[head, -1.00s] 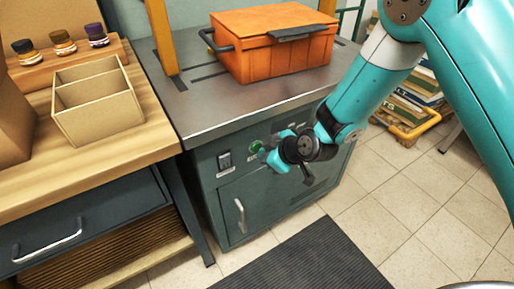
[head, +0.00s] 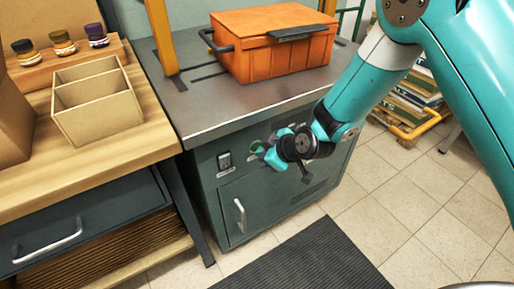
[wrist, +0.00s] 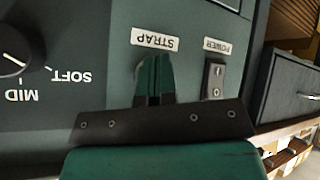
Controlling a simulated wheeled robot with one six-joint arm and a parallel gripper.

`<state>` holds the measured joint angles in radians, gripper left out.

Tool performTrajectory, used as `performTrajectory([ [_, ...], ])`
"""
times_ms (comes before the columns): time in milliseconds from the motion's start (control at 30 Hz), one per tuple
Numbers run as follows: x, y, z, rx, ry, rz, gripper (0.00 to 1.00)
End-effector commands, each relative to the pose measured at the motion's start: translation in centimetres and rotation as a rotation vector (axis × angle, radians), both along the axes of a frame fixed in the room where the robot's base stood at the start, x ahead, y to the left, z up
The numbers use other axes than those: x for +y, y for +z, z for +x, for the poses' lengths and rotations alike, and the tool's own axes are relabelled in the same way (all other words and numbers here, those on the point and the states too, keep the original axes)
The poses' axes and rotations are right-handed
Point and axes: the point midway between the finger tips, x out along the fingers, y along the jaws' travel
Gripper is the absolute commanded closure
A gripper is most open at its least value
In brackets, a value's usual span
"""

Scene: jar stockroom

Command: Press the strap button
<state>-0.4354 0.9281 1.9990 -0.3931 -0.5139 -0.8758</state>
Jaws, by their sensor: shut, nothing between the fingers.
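The green strap button (head: 257,146) is on the front panel of the dark green machine (head: 275,185), partly hidden by my gripper (head: 264,153). In the wrist view my gripper (wrist: 154,68) is shut and empty, its fingertips just beside the upside-down STRAP label (wrist: 155,41). The fingers cover the button's place there, and I cannot tell whether they touch it. The POWER switch (wrist: 214,80) is to the right of the fingers; in the head view it is the dark switch (head: 224,160) left of the button.
A dial (wrist: 14,52) marked SOFT and MID is left of the fingers. An orange lidded crate (head: 275,45) stands on the machine top under a yellow frame (head: 160,35). A wooden bench (head: 100,165) with a divided box (head: 97,100) is at left. A dark mat (head: 305,262) lies on the floor.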

Motion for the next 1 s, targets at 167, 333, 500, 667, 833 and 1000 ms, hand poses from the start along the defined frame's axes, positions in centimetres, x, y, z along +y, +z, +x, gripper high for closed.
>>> performTrajectory([
  [167,0.0,0.0,0.0,-0.002,0.000,0.001,1.00],
  [333,-0.1,0.0,-0.1,-0.002,0.000,0.001,1.00],
  [500,-0.5,0.0,-0.8,-0.001,0.000,0.002,1.00],
  [667,-0.9,0.0,-1.4,0.000,0.000,0.001,1.00],
  [833,-0.9,0.1,-1.4,0.000,0.000,0.001,1.00],
  [1000,-1.0,0.0,-1.5,0.000,0.000,0.001,1.00],
])
